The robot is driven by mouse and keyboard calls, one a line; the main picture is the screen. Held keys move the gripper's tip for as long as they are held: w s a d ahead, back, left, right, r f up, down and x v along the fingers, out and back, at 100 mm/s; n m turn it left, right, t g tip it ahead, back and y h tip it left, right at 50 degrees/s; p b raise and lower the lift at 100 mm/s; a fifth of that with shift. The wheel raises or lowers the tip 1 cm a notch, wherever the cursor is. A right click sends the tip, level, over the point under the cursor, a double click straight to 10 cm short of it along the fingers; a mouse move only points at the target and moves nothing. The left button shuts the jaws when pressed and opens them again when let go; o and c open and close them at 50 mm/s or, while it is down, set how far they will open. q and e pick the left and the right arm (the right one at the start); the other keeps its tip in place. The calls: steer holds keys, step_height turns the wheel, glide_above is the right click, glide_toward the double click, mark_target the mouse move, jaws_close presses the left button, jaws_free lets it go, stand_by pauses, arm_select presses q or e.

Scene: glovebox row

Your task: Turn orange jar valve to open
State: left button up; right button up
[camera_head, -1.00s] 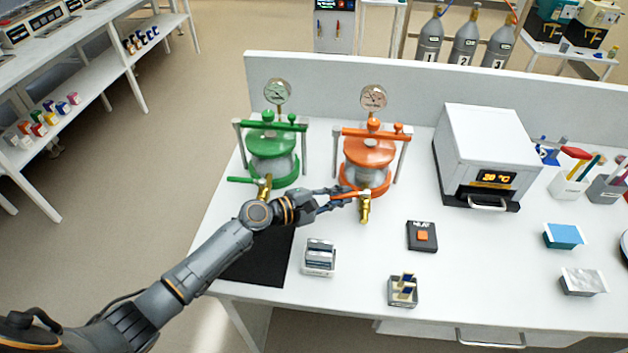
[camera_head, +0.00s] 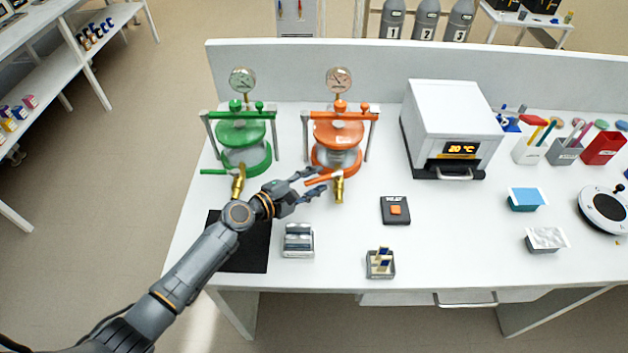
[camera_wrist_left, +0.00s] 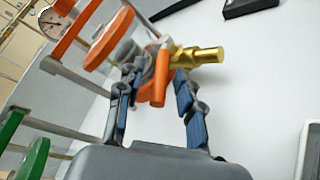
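The orange jar (camera_head: 338,134) stands on the white bench with a pressure gauge above it. Its brass valve (camera_head: 339,189) is low at the front, and the orange valve handle (camera_head: 322,179) points left from it. My left gripper (camera_head: 318,178) is open at this handle, with a finger on either side. In the left wrist view the orange handle (camera_wrist_left: 160,80) lies between the spread fingers, with gaps visible on both sides. The brass valve (camera_wrist_left: 200,57) also shows there, beyond the fingertips. My right gripper is not in view.
A green jar (camera_head: 243,132) with a similar valve stands left of the orange one. A dark mat (camera_head: 240,256) lies under my left forearm. A small holder (camera_head: 298,240), a black pad with an orange button (camera_head: 395,210) and a white oven (camera_head: 455,122) are nearby.

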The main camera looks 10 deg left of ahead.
arm_select(q)
steer(key=v, duration=1.2)
